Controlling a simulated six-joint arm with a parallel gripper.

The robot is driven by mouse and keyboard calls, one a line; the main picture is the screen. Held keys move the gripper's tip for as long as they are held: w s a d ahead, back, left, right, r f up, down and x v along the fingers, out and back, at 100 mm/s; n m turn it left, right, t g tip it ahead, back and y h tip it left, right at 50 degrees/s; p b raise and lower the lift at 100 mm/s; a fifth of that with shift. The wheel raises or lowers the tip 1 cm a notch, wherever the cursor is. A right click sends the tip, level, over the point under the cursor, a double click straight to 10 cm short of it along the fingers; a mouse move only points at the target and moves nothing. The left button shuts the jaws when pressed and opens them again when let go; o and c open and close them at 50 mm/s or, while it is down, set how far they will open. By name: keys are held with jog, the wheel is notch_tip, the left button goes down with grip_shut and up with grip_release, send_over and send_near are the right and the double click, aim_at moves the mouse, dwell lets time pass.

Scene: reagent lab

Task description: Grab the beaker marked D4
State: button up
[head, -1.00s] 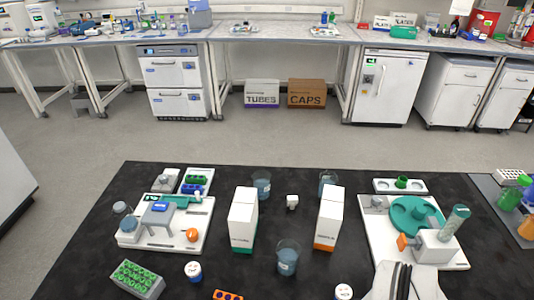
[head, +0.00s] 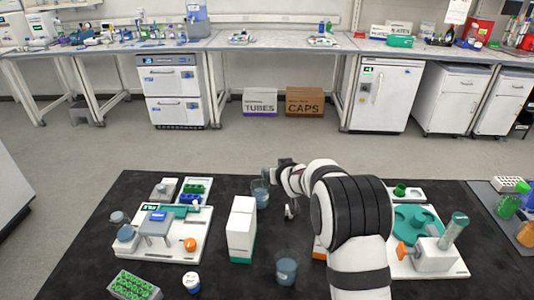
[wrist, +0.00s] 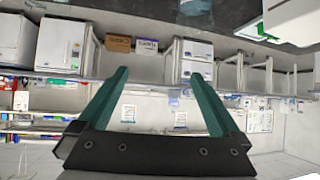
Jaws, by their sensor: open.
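No D4 mark is readable on any beaker. A beaker with blue-grey liquid (head: 261,195) stands at the back middle of the black table, just left of my wrist in the head view. A second beaker (head: 286,268) stands nearer the front. My arm covers where a third stood at the back right. My gripper (wrist: 155,72) is open and empty in the wrist view, its two green fingers spread towards the far wall. That view is upside down. A blurred glass form (wrist: 195,8), likely a beaker, is cut off at its top edge.
A tall white box (head: 242,230) stands left of the front beaker; another (head: 318,247) is mostly behind my arm. A white equipment tray (head: 192,245) is at left, another (head: 455,265) at right. A green tube rack (head: 135,285) sits front left.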

aim_at(258, 186)
jog(key=w+a+f+n+y, duration=0.1)
jog(key=a+f, duration=0.1)
jog(key=f, duration=0.2)
jog(key=w+a+f+t, duration=0.1)
jog(key=w+a+f, duration=0.1)
jog(key=f, duration=0.2)
jog(key=w+a+f+n+y, duration=0.1)
jog(key=a+f, duration=0.1)
jog(key=f, duration=0.2)
jog(key=shift+w+f+n+t+y, duration=0.15)
jog(key=shift+w+n+t+y, duration=0.05)
jog(key=shift+n+t+y, duration=0.1)
jog(key=shift+x, duration=1.45)
